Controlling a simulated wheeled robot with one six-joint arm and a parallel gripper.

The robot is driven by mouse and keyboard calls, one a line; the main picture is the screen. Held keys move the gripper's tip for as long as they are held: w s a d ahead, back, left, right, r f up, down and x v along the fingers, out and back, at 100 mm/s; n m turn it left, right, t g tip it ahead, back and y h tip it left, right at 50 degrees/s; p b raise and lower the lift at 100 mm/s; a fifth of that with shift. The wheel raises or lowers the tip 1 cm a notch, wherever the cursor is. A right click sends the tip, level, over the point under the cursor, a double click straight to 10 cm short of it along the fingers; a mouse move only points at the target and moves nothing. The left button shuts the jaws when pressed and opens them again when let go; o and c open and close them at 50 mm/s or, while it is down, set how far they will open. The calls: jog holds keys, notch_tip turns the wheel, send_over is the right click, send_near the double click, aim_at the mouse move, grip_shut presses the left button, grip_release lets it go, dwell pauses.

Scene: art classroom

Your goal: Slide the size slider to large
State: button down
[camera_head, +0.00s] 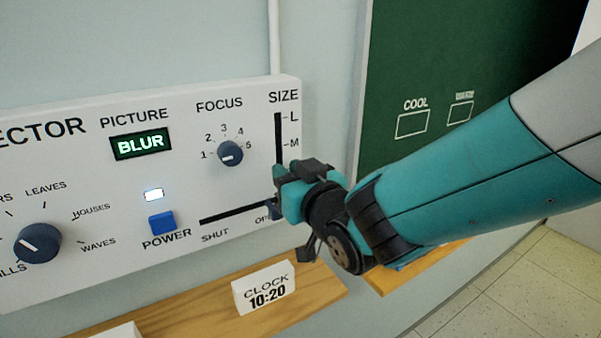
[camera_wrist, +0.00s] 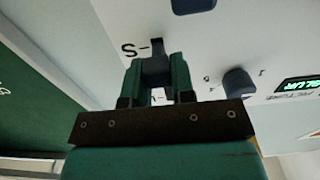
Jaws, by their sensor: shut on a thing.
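The size slider is a black vertical slot (camera_head: 278,135) at the panel's right end, with L at the top and M below it. My gripper (camera_head: 284,185) covers its lower part in the head view. In the wrist view the picture is turned over, and my gripper's two green fingers (camera_wrist: 158,78) are shut on the dark slider knob (camera_wrist: 156,70). The knob is near the S mark (camera_wrist: 130,49), on the side towards M. In the head view the knob and S mark are hidden behind my gripper.
Left of the slot are the focus dial (camera_head: 230,153), the BLUR display (camera_head: 141,144) and the blue power button (camera_head: 161,222). The shutter slot (camera_head: 235,214) ends close to my gripper. A clock card (camera_head: 264,288) stands on the wooden ledge (camera_head: 210,310) below. A green board (camera_head: 440,70) is right.

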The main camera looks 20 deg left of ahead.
aim_at(277, 110)
notch_tip(277, 110, up, 10)
jog(key=shift+r, duration=0.2)
jog(key=c, duration=1.1)
grip_release()
jog(key=shift+o, duration=0.7)
jog(key=shift+f, duration=0.1)
jog(key=shift+s+b, duration=0.1)
jog(key=shift+b, duration=0.2)
jog(key=shift+s+d+f, duration=0.15)
jog(key=shift+d, duration=0.05)
jog(key=b+v, duration=0.7)
jog(key=v, duration=0.9)
jog(key=shift+s+d, duration=0.3)
